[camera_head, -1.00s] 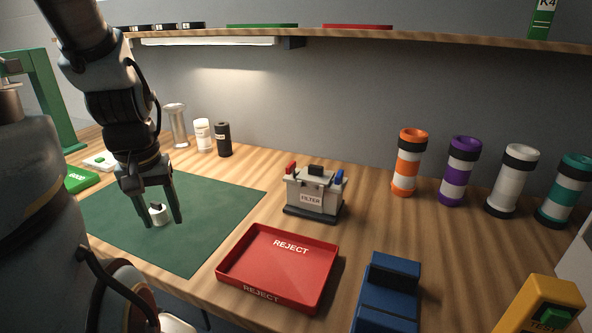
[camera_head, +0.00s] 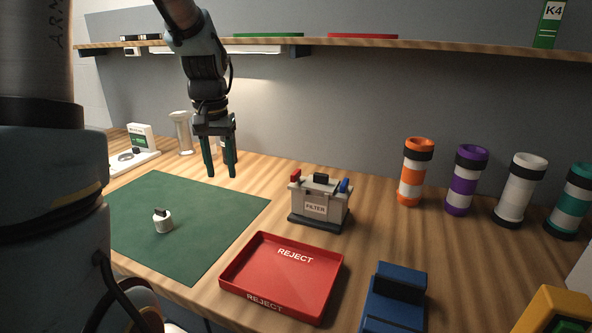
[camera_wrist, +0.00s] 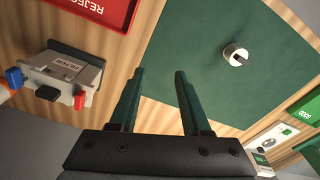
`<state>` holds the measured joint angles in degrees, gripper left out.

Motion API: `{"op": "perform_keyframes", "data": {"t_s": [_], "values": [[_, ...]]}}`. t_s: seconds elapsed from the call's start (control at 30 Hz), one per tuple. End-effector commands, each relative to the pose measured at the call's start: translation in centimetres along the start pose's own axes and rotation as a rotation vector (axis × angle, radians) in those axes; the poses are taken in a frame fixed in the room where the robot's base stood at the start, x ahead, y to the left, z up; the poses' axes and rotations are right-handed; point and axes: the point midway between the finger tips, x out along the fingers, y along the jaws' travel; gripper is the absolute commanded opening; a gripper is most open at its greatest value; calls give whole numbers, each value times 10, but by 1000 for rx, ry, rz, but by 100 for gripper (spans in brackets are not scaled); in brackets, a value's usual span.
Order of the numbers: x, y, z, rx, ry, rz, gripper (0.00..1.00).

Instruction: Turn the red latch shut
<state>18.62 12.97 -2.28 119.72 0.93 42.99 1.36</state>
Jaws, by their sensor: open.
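The red latch (camera_head: 295,175) stands upright at the left end of the grey filter box (camera_head: 318,204). A blue latch (camera_head: 344,185) is at the box's right end. In the wrist view the red latch (camera_wrist: 80,99) is left of my fingers, with the blue latch (camera_wrist: 14,77) further left. My gripper (camera_head: 222,174) is open and empty, raised above the back of the green mat, to the left of the filter box and apart from it. My gripper (camera_wrist: 158,75) points down at the table and mat edge in the wrist view.
A white cylinder with a dark top (camera_head: 163,222) stands on the green mat (camera_head: 190,257). A red reject tray (camera_head: 230,283) lies in front of the filter box. Striped tubes, including an orange one (camera_head: 413,172), stand at the right. A shelf (camera_head: 400,43) runs overhead.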

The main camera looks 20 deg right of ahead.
Motion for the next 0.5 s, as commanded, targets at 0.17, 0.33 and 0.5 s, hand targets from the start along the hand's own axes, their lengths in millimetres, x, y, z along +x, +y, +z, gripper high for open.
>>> {"op": "perform_keyframes", "data": {"t_s": [0.17,0.33,0.5], "values": [[-20,81,-73,193,-37,12,48],[-37,138,-105,306,-63,17,48],[-44,161,-114,351,-74,18,48]]}}
